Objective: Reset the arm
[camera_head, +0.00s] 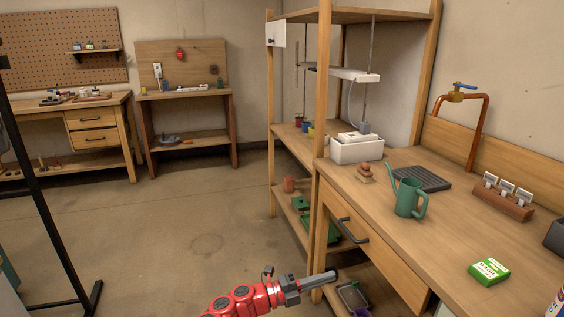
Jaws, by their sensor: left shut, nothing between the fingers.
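My left gripper (318,281) shows at the bottom centre, at the end of my red arm that comes in from the bottom edge. Its grey fingers are shut, with nothing seen between them, and point right. I cannot tell whether the fingertips touch anything. My right gripper is not in view.
The bench holds a green watering can (409,198), a dark ribbed tray (422,179), a white tub (357,150), a green box (489,271) and a wooden label holder (502,198). A copper tap (485,118) stands behind. Open floor (190,220) lies left.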

